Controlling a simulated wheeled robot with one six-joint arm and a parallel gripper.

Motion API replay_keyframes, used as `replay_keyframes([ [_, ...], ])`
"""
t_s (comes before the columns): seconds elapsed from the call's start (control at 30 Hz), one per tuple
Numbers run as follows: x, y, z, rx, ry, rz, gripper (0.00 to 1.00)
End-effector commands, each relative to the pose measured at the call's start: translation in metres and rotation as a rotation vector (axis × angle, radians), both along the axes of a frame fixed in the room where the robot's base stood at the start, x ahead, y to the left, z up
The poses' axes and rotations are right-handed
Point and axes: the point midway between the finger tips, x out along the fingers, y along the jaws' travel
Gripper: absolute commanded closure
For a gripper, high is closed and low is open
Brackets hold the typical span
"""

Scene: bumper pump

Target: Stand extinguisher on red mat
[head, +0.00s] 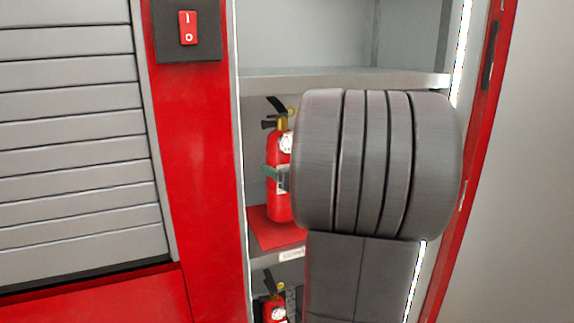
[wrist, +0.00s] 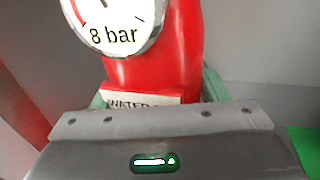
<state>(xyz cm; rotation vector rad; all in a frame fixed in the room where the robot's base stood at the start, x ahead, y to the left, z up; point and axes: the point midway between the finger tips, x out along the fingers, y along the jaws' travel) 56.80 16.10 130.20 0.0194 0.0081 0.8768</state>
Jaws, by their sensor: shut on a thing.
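A red fire extinguisher (head: 276,190) with a black handle and a white gauge is upright in the open cabinet, in the head view. Its base shows over the red mat (head: 266,236); I cannot tell whether it touches it. My gripper (head: 277,176) is shut around its body from the front, with a green finger showing on the left side. My arm hides the extinguisher's right side and part of the mat. In the wrist view the extinguisher's body (wrist: 180,55), the "8 bar" gauge and a white label stand between the green fingers of my gripper (wrist: 157,95).
A grey shelf (head: 345,80) lies above the extinguisher. Another extinguisher (head: 274,310) stands in the compartment below. A red post (head: 197,150) with a switch borders the cabinet on the left. A green patch (wrist: 306,148) shows at right in the wrist view.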

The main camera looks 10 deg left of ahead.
Motion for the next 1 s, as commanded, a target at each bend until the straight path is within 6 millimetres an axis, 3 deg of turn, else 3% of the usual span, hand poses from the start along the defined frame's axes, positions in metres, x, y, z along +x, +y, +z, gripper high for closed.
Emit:
replay_keyframes([
  [0.23,0.000,-0.001,-0.023,0.004,-0.002,-0.001,1.00],
  [0.67,0.000,-0.001,-0.028,0.003,-0.005,0.000,1.00],
  [0.7,0.000,-0.001,-0.031,0.000,0.001,-0.001,0.26],
  [0.8,0.000,-0.001,-0.031,0.000,0.001,-0.001,0.10],
  [1.0,0.000,-0.001,-0.031,0.000,0.001,-0.001,0.10],
])
